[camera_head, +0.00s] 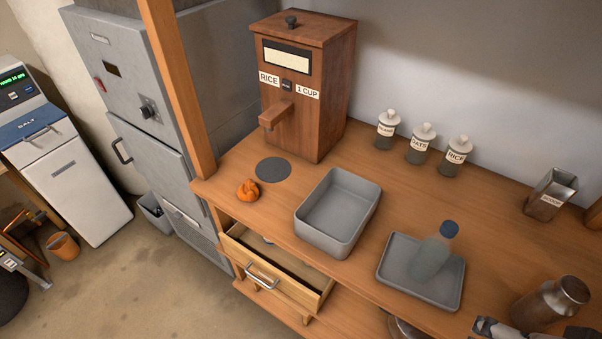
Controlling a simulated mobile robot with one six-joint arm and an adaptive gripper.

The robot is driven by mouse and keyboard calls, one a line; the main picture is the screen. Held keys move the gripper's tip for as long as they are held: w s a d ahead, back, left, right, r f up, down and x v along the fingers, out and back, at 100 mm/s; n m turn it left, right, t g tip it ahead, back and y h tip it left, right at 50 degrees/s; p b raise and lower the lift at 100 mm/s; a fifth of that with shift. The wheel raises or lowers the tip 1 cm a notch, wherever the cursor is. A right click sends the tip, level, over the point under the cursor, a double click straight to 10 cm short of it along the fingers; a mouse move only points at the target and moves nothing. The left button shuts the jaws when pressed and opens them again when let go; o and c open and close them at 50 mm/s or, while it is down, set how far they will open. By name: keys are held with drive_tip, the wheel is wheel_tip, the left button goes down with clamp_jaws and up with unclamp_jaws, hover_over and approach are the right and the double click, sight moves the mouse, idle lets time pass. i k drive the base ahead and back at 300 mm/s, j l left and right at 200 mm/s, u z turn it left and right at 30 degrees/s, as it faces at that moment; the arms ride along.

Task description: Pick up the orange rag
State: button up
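The orange rag (248,189) lies crumpled in a small bunch on the wooden counter (395,185), near its left front corner. Grey and black mechanical parts, which look like my gripper (522,331), show at the bottom right edge, cut off by the frame. They are far to the right of the rag. Their fingers do not show clearly enough to tell open from shut.
A grey bin (337,213), a grey tray (401,273) with a bottle (433,253), and a metal canister (549,304) stand on the counter. A wooden rice dispenser (304,88) stands behind the rag, a wooden post (178,85) to its left. The drawer (275,270) below is open.

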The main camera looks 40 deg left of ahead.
sight(248, 191)
drive_tip(key=u, duration=1.9)
drive_tip(key=z, duration=3.5)
drive_tip(key=u, duration=3.45)
